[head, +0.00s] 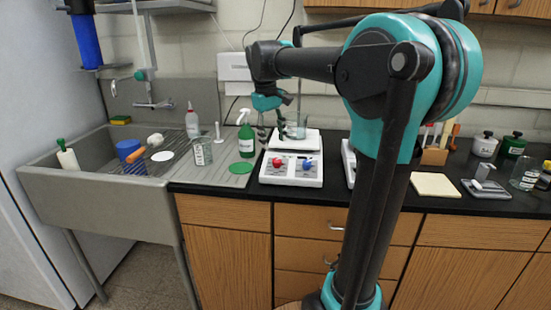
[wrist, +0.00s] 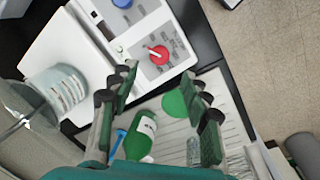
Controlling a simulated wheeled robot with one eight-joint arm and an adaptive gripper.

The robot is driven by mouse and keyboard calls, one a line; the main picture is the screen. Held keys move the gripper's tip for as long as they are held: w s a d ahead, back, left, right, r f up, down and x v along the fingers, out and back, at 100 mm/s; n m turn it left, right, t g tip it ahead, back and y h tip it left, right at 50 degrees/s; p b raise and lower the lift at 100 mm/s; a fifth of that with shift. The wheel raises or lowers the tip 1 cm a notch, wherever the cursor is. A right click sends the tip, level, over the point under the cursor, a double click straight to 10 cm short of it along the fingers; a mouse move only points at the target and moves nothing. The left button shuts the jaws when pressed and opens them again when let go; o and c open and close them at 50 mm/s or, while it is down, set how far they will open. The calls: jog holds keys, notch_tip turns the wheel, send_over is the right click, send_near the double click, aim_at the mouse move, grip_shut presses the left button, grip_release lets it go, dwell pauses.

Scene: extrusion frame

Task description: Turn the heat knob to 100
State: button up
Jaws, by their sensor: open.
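The white hotplate stirrer (head: 291,172) stands on the black counter. Its front panel has a red knob (head: 277,162) on the left and a blue knob (head: 308,166) on the right. In the wrist view the red knob (wrist: 158,54) shows a white pointer line, with the blue knob (wrist: 122,3) at the top edge. The panel's print is too small to read, so I cannot tell which knob is heat. My gripper (wrist: 164,80) is open and empty; in that picture the red knob lies just beyond its fingertips, apparently untouched. A glass beaker (head: 296,128) stands on the plate.
Left of the hotplate are a green spray bottle (head: 246,138), a green disc (head: 241,168) and a labelled jar (head: 202,152). The sink (head: 42,182) lies farther left. A second white device (head: 349,160) is partly hidden behind my arm on the right.

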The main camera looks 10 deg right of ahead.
aim_at(276, 159)
jog(key=f, duration=0.5)
jog(key=d+f, duration=0.1)
jog(key=f, duration=0.1)
jog(key=shift+w+d+f, duration=0.1)
jog(key=shift+w+f, duration=0.2)
jog(key=shift+f, duration=0.1)
grip_shut()
